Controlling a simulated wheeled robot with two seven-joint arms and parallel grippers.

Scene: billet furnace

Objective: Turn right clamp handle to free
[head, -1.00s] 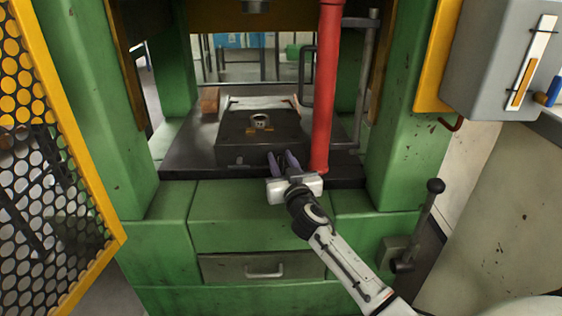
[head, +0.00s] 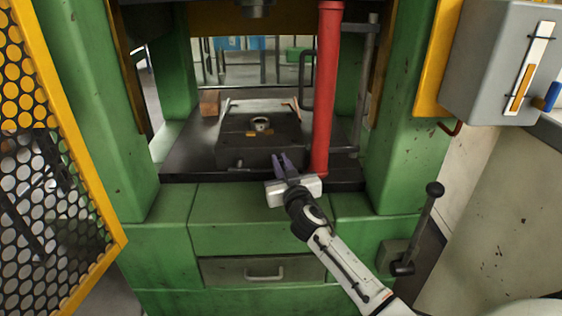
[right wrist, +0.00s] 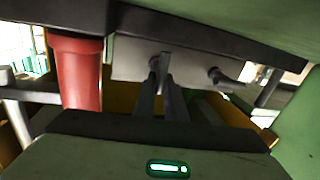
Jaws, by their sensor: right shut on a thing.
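The dark die block (head: 232,153) sits on the press bed, and its front face shows as a grey plate in the right wrist view (right wrist: 130,62). My right gripper (head: 281,159) is at the right part of that front face. Its two dark fingers (right wrist: 162,78) are close together, shut on the right clamp handle, which they mostly hide. The left clamp handle (head: 236,166) sticks out from the block's front, apart from my gripper; it also shows in the right wrist view (right wrist: 225,78). My left gripper is not in view.
A red post (head: 327,90) stands close to the right of my gripper. Green press columns (head: 400,120) flank the bed (head: 185,165). A yellow mesh guard (head: 95,190) is at left. A black-knobbed lever (head: 428,215) stands at right. A brick-like block (head: 209,102) lies behind left.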

